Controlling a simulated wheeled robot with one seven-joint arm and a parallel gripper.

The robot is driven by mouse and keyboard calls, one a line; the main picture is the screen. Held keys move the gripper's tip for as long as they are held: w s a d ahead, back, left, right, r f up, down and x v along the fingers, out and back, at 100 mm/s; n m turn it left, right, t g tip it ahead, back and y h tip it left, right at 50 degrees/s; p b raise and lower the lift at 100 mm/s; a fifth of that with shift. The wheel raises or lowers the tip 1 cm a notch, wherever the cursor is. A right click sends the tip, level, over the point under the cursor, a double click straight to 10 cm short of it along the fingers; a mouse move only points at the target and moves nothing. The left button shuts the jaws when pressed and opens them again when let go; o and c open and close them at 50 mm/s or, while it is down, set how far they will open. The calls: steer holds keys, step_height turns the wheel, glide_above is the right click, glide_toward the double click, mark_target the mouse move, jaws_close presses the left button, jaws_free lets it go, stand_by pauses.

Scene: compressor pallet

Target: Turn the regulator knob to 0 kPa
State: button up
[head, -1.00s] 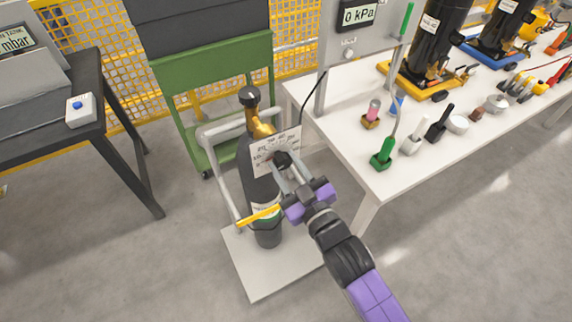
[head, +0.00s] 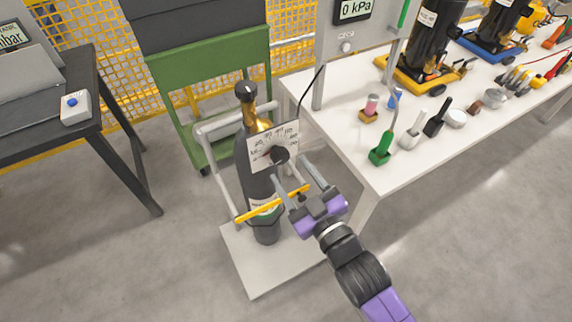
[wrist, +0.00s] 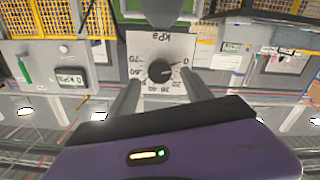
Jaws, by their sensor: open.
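The black regulator knob (head: 280,155) sits on a white dial plate (head: 262,150) on the front of the dark gas cylinder (head: 256,185). In the wrist view, which is upside down, the knob (wrist: 159,71) is in the middle of the kPa plate (wrist: 142,46). A small red mark by the knob points right and slightly up, toward a figure that looks like 0. My gripper (head: 292,178) is open and empty, with its fingers apart from the knob, in front of and below it. The grey display (head: 355,8) on the bench panel reads 0 kPa.
A yellow bar (head: 272,205) crosses the cylinder below the plate, close to my fingers. The cart's grey frame (head: 215,165) is at its left. The white bench (head: 378,178) with tools is at the right. Open floor (head: 150,260) lies left of the cart.

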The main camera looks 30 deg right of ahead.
steer(key=s, duration=0.3)
steer(key=shift+s, duration=0.2)
stand_by(0.4)
steer(key=s+r+m+g, duration=0.1)
steer(key=s+m+g, duration=0.2)
steer(key=s, duration=2.3)
steer(key=shift+r, duration=0.15)
steer(key=shift+c, duration=0.2)
